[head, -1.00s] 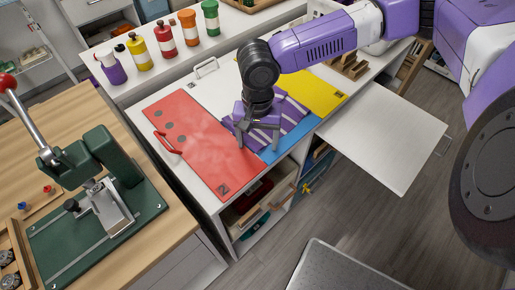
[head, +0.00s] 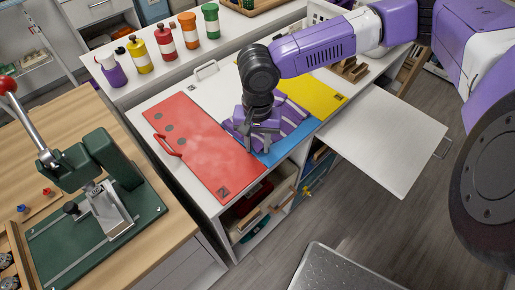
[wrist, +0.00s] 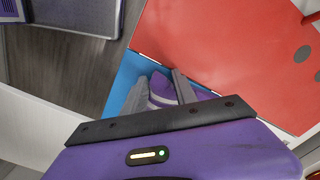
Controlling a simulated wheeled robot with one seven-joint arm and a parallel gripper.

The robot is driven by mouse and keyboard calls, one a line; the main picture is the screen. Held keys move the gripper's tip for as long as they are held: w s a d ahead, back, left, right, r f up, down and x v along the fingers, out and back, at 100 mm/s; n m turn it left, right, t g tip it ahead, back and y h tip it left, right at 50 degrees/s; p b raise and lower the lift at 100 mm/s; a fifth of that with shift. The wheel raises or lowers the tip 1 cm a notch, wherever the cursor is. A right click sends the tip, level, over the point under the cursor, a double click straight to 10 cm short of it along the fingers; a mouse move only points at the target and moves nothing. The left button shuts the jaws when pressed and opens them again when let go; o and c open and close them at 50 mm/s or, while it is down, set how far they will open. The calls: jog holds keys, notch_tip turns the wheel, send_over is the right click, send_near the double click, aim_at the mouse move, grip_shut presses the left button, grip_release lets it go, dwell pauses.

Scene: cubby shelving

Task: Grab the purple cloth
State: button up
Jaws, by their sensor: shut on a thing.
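The purple cloth (head: 292,119), with pale stripes, lies crumpled on the blue panel (head: 276,153) of the counter, between the red and yellow panels. My gripper (head: 262,143) points down onto the cloth's left part and is shut on it. In the wrist view the cloth (wrist: 161,90) shows as a small purple and pale fold between my two fingers (wrist: 160,92), with the blue panel around it. Much of the cloth is hidden behind my gripper and arm in the head view.
The red panel (head: 205,145) with a handle lies left of the cloth, the yellow panel (head: 312,93) to the right. Several coloured bottles (head: 165,38) stand on the back ledge. A green press (head: 100,185) stands on the wooden table at left. A white pull-out board (head: 385,140) juts out at right.

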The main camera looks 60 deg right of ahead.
grip_shut()
notch_tip(320, 180, up, 12)
jog(key=p, duration=1.1)
jog(key=shift+p, duration=0.3)
notch_tip(320, 180, up, 27)
jog(key=p, duration=0.3)
